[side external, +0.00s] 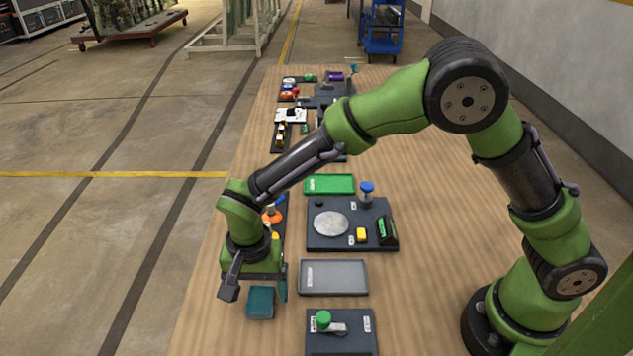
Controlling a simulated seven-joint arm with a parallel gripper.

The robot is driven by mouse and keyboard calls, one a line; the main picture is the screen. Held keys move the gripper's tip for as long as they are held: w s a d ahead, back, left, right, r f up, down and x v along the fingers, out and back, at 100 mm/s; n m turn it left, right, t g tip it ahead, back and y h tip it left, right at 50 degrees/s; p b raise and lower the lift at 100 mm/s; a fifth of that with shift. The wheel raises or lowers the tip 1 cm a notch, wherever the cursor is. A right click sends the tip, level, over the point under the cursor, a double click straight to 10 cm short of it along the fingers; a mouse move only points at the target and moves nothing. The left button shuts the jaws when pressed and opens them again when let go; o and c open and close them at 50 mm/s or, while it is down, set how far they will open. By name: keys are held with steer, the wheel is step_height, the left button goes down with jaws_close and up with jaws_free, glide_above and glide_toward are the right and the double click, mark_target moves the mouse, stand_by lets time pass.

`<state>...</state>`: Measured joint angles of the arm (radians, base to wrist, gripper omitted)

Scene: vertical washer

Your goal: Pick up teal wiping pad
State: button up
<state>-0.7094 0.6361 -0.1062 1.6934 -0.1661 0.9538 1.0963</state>
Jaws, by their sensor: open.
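The teal wiping pad (260,302) is a small dark teal block near the left front edge of the wooden table. My gripper (256,292) is open and points down at the pad, with one finger at the pad's left and the other at its right. The fingers look close to the pad's sides, but I cannot tell whether they touch it or how far down they reach. The pad's far edge is partly hidden by my gripper.
A grey tray (333,278) lies right of the pad. A dark board (341,343) with a green knob is in front of it. Behind are a dark fixture with a round metal disc (331,224) and a green tray (329,184). The table's right side is clear.

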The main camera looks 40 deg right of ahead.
mark_target(260, 297)
step_height(260, 297, down, 2)
steer(key=shift+f, duration=0.2)
steer(key=c, duration=1.1)
step_height(260, 297, up, 10)
steer(key=shift+r, duration=0.1)
